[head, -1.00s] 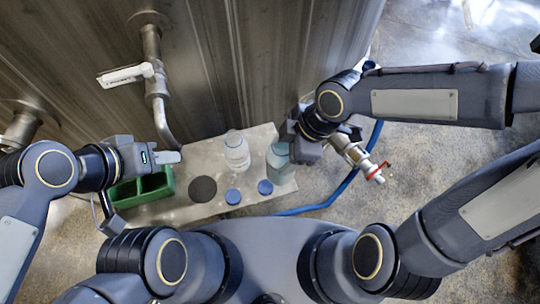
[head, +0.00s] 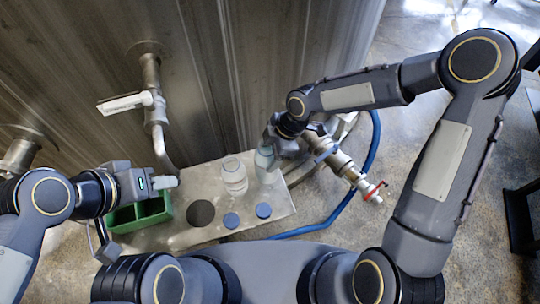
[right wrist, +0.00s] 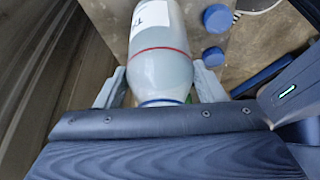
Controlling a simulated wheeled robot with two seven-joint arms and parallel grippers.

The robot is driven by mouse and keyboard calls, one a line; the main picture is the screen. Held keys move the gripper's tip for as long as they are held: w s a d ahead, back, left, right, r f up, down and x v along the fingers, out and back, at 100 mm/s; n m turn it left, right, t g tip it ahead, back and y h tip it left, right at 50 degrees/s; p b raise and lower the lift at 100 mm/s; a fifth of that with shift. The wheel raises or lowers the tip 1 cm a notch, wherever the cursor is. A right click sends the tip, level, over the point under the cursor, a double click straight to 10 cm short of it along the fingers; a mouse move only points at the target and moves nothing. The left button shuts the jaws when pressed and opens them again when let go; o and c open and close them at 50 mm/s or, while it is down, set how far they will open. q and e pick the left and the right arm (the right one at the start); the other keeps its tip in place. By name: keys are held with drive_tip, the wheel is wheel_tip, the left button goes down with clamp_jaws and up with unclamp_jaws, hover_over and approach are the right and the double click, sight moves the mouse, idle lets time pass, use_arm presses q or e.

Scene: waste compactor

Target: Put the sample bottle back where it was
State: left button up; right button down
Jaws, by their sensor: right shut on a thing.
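The sample bottle (head: 264,162), pale with a white label, is in my right gripper (head: 270,146) at the right part of the bench (head: 284,205). In the right wrist view, the bottle (right wrist: 160,62) shows a red line and a blue ring, with one finger of my right gripper (right wrist: 160,88) on each side. I cannot tell whether its base touches the bench. A second clear bottle (head: 234,177) stands just left of it. My left gripper (head: 168,182) is over the green box's back right corner; its finger gap is not clear.
Two blue caps (head: 231,220) (head: 263,210) and a dark disc (head: 201,213) lie along the bench front. The green box (head: 152,212) is at the left. A metal wall with a pipe (head: 155,110) rises behind. A red-handled valve (head: 372,193) and blue hose (head: 345,200) are at the right.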

drive_tip(key=shift+w+f, duration=0.2)
drive_tip(key=shift+w, duration=0.05)
drive_tip(key=shift+w+f, duration=0.1)
drive_tip(key=shift+f, duration=1.5)
drive_tip(key=shift+f, duration=0.15)
drive_tip(key=shift+c, duration=1.6)
unclamp_jaws()
